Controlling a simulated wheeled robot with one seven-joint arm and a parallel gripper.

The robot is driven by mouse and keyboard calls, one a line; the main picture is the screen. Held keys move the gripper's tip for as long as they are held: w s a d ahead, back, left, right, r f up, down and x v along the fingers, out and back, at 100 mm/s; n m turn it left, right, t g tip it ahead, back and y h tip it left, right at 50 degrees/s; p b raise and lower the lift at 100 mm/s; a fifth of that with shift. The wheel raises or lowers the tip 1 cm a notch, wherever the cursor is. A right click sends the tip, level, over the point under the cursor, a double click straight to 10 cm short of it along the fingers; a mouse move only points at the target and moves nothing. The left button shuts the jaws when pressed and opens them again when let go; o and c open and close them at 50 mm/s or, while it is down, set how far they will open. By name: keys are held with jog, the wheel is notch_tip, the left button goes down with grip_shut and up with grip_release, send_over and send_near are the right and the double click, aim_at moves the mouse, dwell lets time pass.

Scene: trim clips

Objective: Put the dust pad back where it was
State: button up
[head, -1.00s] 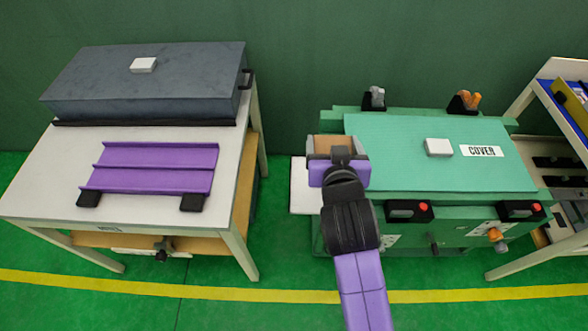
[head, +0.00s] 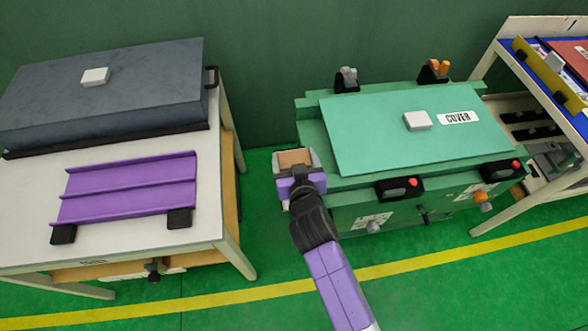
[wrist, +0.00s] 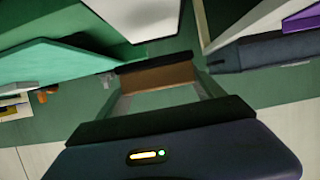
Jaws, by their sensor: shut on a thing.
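My gripper (head: 294,166) is shut on a brown pad (head: 295,158), which seems to be the dust pad. The wrist view shows the pad (wrist: 158,78) as a brown strip between the two fingers, with a dark bar across the top. In the head view my gripper is beside the left end of the green bench (head: 312,130). My own gripper hides part of the pad. A green sheet (head: 385,140) labelled COVER, with a white block on it, lies on the bench. I cannot tell which spot the pad came from.
The left table (head: 25,220) holds a grey box (head: 120,100) and a purple rack (head: 130,188). Clamps (head: 346,80) and red-button boxes (head: 400,188) line the bench. A shelf unit (head: 485,70) stands at the right. Green floor lies between table and bench.

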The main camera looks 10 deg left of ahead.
jog(key=shift+f+b, duration=0.45)
jog(key=shift+f, duration=2.45)
jog(key=shift+f, duration=0.15)
jog(key=o, duration=1.7)
jog(key=v, duration=1.2)
jog(key=shift+d, duration=0.1)
